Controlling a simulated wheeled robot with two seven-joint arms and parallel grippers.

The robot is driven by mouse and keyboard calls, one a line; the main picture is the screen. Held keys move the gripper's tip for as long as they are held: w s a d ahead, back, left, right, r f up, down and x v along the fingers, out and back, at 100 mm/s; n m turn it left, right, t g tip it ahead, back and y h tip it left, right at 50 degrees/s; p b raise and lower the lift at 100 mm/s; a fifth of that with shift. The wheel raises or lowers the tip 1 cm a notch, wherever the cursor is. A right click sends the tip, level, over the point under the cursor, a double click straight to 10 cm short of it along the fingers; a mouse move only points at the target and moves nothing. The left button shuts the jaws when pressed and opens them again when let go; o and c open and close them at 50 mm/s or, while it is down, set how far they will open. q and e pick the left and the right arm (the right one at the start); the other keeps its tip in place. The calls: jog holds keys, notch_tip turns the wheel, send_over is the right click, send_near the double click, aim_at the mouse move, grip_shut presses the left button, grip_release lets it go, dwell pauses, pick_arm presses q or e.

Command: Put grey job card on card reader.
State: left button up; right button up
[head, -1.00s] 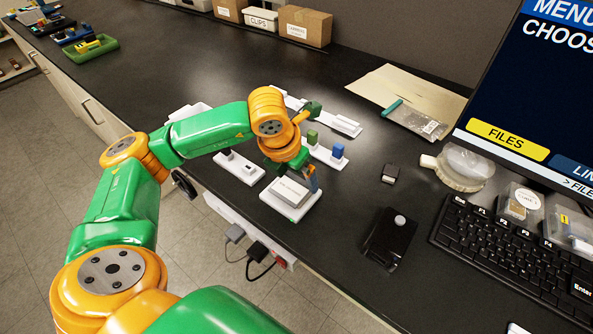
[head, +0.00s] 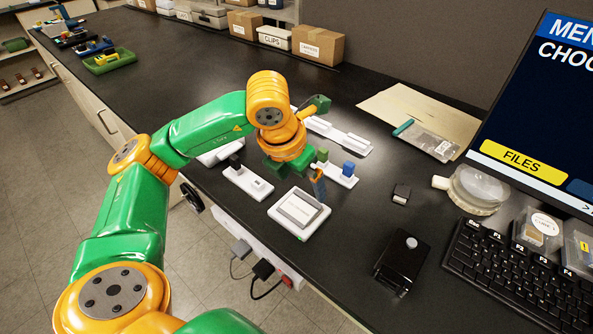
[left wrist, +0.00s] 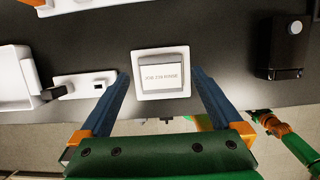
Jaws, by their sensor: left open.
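The card reader (head: 287,217) is a white square base with a raised grey frame and a printed label. It also shows in the left wrist view (left wrist: 161,94), centred between my fingers. My left gripper (left wrist: 159,76) is open and empty above the reader; in the head view (head: 306,182) one blue finger shows at its far edge. A dark upright block (head: 235,161), perhaps the grey job card, stands at one end of a white holder (head: 248,182) left of the reader. It shows dark in the left wrist view (left wrist: 54,92); its exact colour is unclear.
A second white holder (head: 341,180) behind the reader carries a green block (head: 322,156) and a blue block (head: 348,169). A black box (head: 403,262), a small dark block (head: 401,193) and a keyboard (head: 500,270) lie to the right. The bench's front edge is close to the reader.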

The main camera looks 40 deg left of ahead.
pick_arm(q)
jog(key=v, duration=0.6)
jog(key=shift+r, duration=0.1)
